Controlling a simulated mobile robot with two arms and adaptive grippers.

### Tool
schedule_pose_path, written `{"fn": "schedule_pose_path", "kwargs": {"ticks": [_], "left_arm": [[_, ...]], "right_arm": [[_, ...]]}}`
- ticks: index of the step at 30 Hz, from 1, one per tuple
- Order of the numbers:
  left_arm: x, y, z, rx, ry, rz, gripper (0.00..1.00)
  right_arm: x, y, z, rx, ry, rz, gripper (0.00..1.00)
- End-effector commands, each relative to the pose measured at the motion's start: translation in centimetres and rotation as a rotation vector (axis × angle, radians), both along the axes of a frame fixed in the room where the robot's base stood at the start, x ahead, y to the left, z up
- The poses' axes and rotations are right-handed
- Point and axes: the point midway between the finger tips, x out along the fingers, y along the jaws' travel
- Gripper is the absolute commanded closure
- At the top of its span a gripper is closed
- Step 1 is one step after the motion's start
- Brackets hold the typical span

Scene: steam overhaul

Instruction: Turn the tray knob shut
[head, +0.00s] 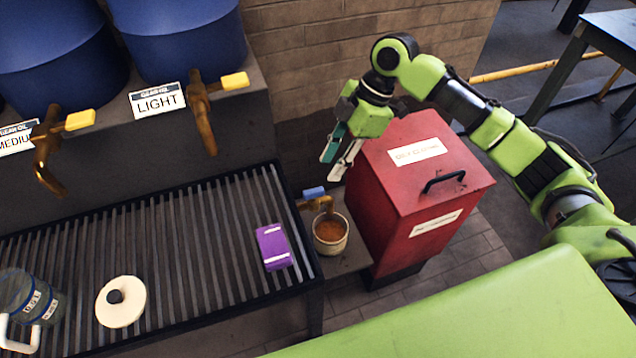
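The tray knob (313,193) is a small blue handle on a brass tap at the right end of the slatted drip tray (195,235). A cream cup (331,234) with brown contents stands just below the tap's spout. My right gripper (331,168) hangs above and to the right of the knob, beside the red bin. Its two fingers point down and to the left, stand apart and hold nothing; they do not appear to touch the knob. My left gripper is not in view.
A red lidded bin (418,190) stands right of the cup. Blue drums with yellow-handled brass taps (202,110) are behind the tray.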

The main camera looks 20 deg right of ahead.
Motion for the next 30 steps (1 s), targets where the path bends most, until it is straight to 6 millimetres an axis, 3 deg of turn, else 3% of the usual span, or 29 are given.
{"fn": "schedule_pose_path", "kwargs": {"ticks": [5,12,16,25,26,29,30], "left_arm": [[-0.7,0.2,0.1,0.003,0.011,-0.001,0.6],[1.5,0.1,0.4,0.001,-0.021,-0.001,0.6],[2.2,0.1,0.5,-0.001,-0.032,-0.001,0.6],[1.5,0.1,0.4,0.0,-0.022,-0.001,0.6],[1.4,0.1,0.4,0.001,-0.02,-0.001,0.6],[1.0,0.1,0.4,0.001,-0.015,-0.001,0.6],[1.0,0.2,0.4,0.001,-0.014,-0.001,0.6]], "right_arm": [[0.0,1.6,-3.7,0.001,0.002,0.0,0.71],[0.1,2.9,-7.0,0.001,0.002,-0.002,0.71],[0.1,3.3,-7.9,0.0,-0.001,-0.002,0.71],[0.1,3.4,-8.1,0.0,-0.001,-0.002,0.71],[0.1,3.4,-8.1,0.0,-0.001,-0.002,0.73],[0.1,3.3,-8.1,0.0,-0.001,-0.003,0.99],[0.1,3.3,-8.1,0.0,-0.001,-0.003,1.0]]}}
